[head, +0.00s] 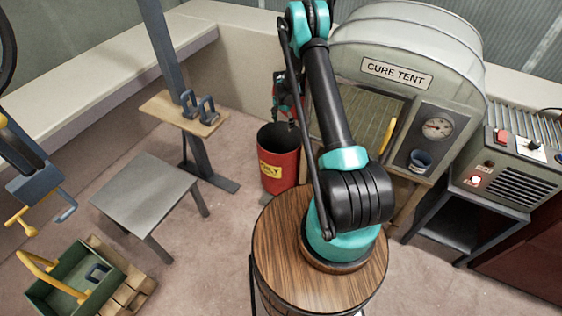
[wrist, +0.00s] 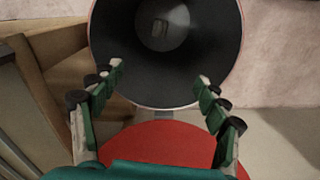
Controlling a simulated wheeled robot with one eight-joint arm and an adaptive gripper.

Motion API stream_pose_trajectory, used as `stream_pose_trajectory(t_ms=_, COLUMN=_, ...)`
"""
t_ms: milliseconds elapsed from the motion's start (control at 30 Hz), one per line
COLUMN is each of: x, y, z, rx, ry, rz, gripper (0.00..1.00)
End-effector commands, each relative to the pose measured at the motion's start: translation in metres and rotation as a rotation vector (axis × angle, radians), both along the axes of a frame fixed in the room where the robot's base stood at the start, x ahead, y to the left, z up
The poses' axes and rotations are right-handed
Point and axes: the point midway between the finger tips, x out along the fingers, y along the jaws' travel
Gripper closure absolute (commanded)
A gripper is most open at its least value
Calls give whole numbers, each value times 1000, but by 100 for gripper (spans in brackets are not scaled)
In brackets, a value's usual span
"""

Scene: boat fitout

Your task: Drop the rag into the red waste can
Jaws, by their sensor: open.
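The red waste can (head: 279,175), with a yellow label, stands on the floor behind the round wooden stand. My gripper (head: 288,100) is above its mouth, partly hidden by my arm. In the wrist view, my gripper (wrist: 160,74) is open, its fingers spread over the mouth with nothing between them. The dark inside of the waste can (wrist: 125,72) fills the upper middle. A small greyish shape lies on the paler round bottom; I cannot tell whether it is the rag. No rag can be made out elsewhere.
The cure tent (head: 395,75) stands close to the right of the can. A post with a small wooden shelf (head: 165,118) is to the left. A grey table (head: 150,190) and a green crate (head: 50,300) are farther left. Bare floor lies between.

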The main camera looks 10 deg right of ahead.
Motion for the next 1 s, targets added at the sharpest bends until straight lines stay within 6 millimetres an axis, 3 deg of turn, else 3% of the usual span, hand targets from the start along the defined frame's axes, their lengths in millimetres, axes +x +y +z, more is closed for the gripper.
stream_pose_trajectory(t_ms=167, x=0, y=0, z=16, rx=0, ry=0, rz=0, gripper=25)
stream_pose_trajectory(t_ms=633, x=0, y=0, z=102, rx=0, ry=0, rz=0, gripper=25)
stream_pose_trajectory(t_ms=800, x=0, y=0, z=116, rx=0, ry=0, rz=0, gripper=25)
stream_pose_trajectory(t_ms=1000, x=0, y=0, z=120, rx=0, ry=0, rz=0, gripper=25)
